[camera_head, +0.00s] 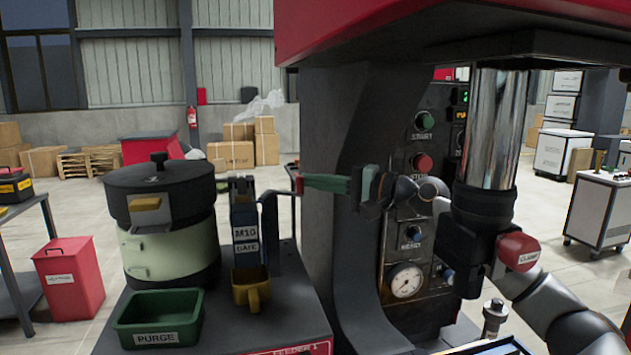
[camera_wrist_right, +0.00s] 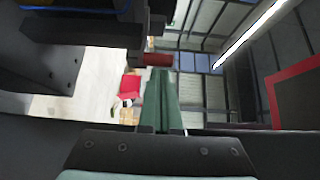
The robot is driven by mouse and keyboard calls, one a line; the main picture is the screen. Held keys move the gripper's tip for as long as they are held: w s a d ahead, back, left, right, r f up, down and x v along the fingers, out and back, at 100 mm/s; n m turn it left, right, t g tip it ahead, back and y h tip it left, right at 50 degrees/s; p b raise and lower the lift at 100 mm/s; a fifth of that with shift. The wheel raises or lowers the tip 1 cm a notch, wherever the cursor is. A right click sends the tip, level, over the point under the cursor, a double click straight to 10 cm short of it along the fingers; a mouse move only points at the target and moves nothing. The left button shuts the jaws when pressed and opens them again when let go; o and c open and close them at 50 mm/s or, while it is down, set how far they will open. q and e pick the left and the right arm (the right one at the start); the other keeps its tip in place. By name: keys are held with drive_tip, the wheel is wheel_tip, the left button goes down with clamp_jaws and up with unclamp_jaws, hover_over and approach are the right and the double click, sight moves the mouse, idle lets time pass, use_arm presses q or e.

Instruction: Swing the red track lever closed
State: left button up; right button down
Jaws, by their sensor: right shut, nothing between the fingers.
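The red track lever (camera_head: 298,185) shows as a small red grip at the end of a dark bar beside the track marked M10 (camera_head: 246,228). In the right wrist view the red grip (camera_wrist_right: 157,60) lies across the picture just beyond the fingertips. My right gripper (camera_head: 312,182) comes in from the right with its green fingers pointing left, shut and empty. Its fingers (camera_wrist_right: 160,80) are together in the wrist view. The fingertips are at or very near the red grip; I cannot tell whether they touch. My left gripper is not in view.
A bowl feeder (camera_head: 165,225), a green PURGE bin (camera_head: 158,318) and a yellow cup (camera_head: 251,289) stand left of the lever. A dark press column (camera_head: 335,120) rises behind my right gripper. A control panel (camera_head: 420,150) and red CLAMP knob (camera_head: 518,252) are to the right.

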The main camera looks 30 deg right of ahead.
drive_tip(key=shift+s+a, duration=0.2)
drive_tip(key=shift+s, duration=0.05)
idle(0.3)
